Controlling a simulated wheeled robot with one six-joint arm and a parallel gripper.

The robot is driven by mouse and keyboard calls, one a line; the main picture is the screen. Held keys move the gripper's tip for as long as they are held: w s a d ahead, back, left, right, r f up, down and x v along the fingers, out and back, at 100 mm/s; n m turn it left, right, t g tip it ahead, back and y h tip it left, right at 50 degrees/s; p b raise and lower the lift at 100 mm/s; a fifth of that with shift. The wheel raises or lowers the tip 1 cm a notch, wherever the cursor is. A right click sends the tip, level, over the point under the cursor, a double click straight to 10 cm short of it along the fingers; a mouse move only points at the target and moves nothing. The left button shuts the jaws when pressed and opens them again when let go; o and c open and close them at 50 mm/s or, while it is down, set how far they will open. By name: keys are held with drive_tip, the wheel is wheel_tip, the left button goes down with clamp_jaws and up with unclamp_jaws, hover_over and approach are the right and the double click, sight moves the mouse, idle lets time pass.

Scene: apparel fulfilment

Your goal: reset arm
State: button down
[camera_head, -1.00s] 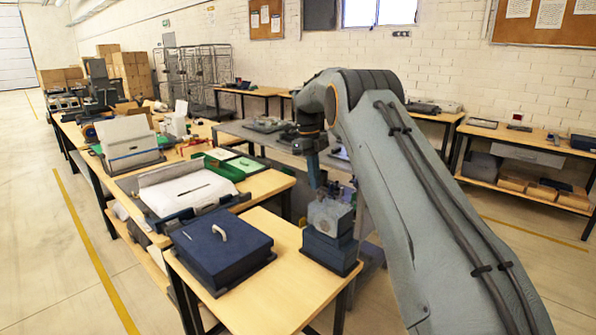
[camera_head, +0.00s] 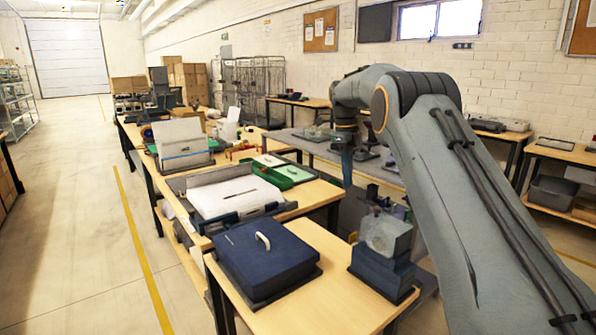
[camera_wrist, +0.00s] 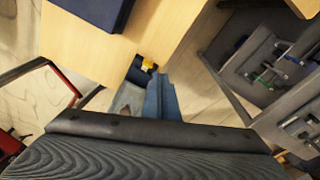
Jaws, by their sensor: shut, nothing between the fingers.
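My arm reaches in from the right in the head view, bends at its elbow and hangs its wrist down over the work area. My gripper (camera_head: 347,184) points downward at the wrist's end, shut and empty, above the gap behind the near table. In the wrist view, blue finger parts (camera_wrist: 160,98) show past a dark ribbed housing. No object is held.
The near wooden table (camera_head: 322,290) bears a dark blue lidded box (camera_head: 265,262) and a blue block stack with a clear top (camera_head: 385,260). A grey tray (camera_head: 235,195) and green bin (camera_head: 265,172) stand behind. The floor at left is clear.

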drive_tip(key=s+f+n, duration=0.4)
drive_tip(key=s+n, duration=0.4)
drive_tip(key=s, duration=0.6)
drive_tip(key=s+f+n+t, duration=0.1)
drive_tip(key=s+f+n, duration=0.3)
drive_tip(key=s+n, duration=0.4)
drive_tip(key=s+f+n, duration=0.4)
drive_tip(key=s+n, duration=0.4)
drive_tip(key=s, duration=1.4)
drive_tip(key=shift+s+n+y, duration=0.2)
drive_tip(key=shift+n+y, duration=0.2)
